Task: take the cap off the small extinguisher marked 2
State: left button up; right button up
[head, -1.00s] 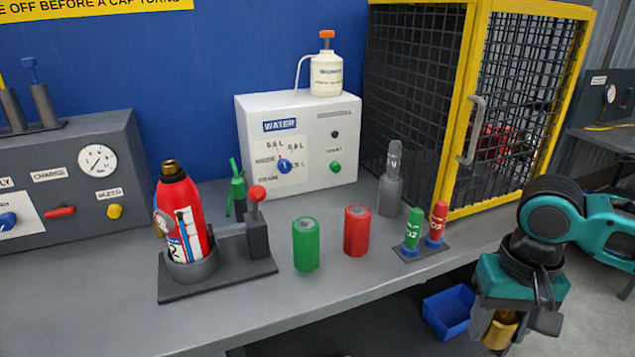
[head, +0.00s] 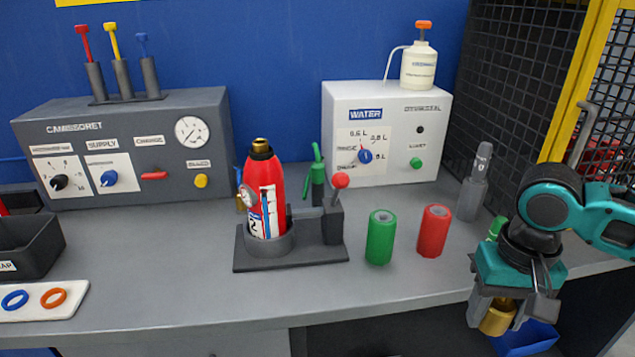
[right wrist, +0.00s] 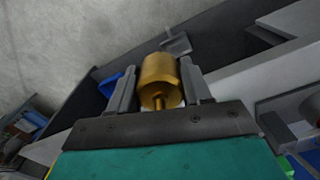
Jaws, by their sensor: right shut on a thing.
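The small red extinguisher marked 2 (head: 268,195) stands upright in a dark holder (head: 300,258) on the bench, with a gauge on its left side. Its top (head: 260,147) shows a dark neck with a brass-coloured tip and no large cap on it. My right gripper (head: 495,318) is shut on a brass cap (head: 498,317), off the bench's front edge at the right and well apart from the extinguisher. The brass cap also shows between the fingers in the right wrist view (right wrist: 160,80). My left gripper is not in view.
A green cylinder (head: 380,238) and a red cylinder (head: 433,231) stand right of the holder. A red-knobbed lever (head: 340,181) rises from it. A white tray (head: 40,300) with rings and a dark bin (head: 28,250) lie left. A blue bin (head: 527,338) is below my right gripper.

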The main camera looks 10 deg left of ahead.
aim_at(262, 190)
jog(key=u, duration=0.35)
jog(key=j+u, duration=0.15)
jog(key=u, duration=0.5)
jog(key=i+j, duration=0.15)
jog(key=j, duration=0.2)
jog(key=i+j, duration=0.1)
jog(key=j, duration=0.25)
jog(key=i+j, duration=0.15)
jog(key=j, duration=0.2)
jog(key=i+j, duration=0.15)
jog(key=j, duration=0.2)
jog(key=i+j, duration=0.1)
jog(key=j, duration=0.25)
